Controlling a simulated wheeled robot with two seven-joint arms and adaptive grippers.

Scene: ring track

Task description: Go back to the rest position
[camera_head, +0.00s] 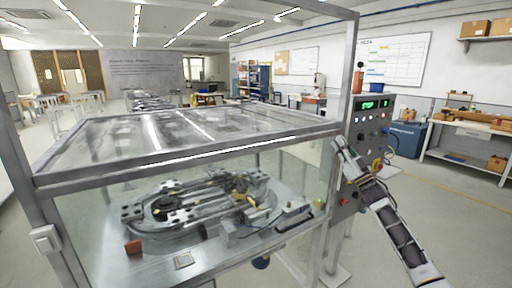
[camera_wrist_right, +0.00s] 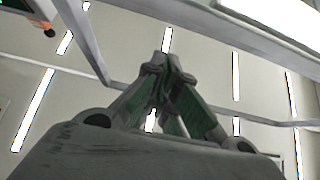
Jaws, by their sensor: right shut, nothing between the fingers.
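My right gripper (camera_head: 339,143) is raised beside the right front post of the glass case, in front of the control box. In the right wrist view its two fingers meet at the tips (camera_wrist_right: 167,62), shut with nothing between them, and point up toward the ceiling. My right forearm comes up from the lower right of the head view. My left gripper and arm are not in view. The oval ring track (camera_head: 205,205) lies inside the glass case on a metal table.
The metal-framed glass case (camera_head: 190,150) fills the left and middle. A grey control box (camera_head: 375,118) with a green display stands close behind the right gripper. A blue bin (camera_head: 408,138) and a workbench (camera_head: 475,140) stand farther right. The floor at the right front is clear.

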